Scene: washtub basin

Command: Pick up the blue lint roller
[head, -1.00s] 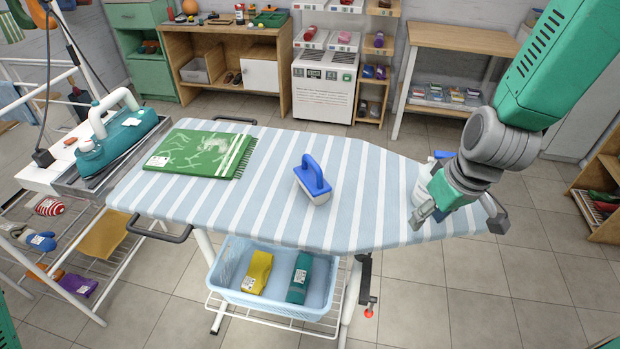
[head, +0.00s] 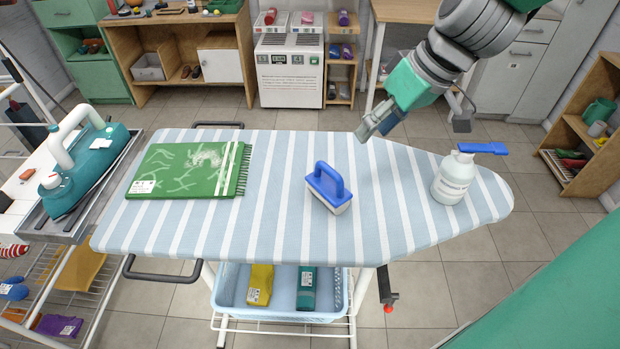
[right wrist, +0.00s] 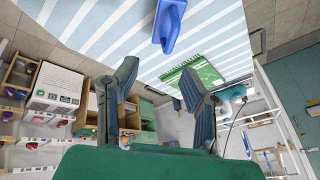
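A blue tool with a loop handle and a pale base (head: 328,186), the thing that best fits the blue lint roller, sits upright on the striped ironing board (head: 280,235), near its middle. It also shows at the top of the right wrist view (right wrist: 168,24), partly cut off. My right gripper (head: 372,130) is above the board's far edge, up and to the right of the blue tool, and apart from it. In the right wrist view its two fingers (right wrist: 157,82) are spread with nothing between them. My left gripper is not in view.
A white spray bottle with a blue top (head: 455,178) stands at the board's right end. A folded green cloth (head: 188,170) lies on the left part. A teal iron (head: 88,165) is further left. A blue basket (head: 235,309) is below. The board around the blue tool is clear.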

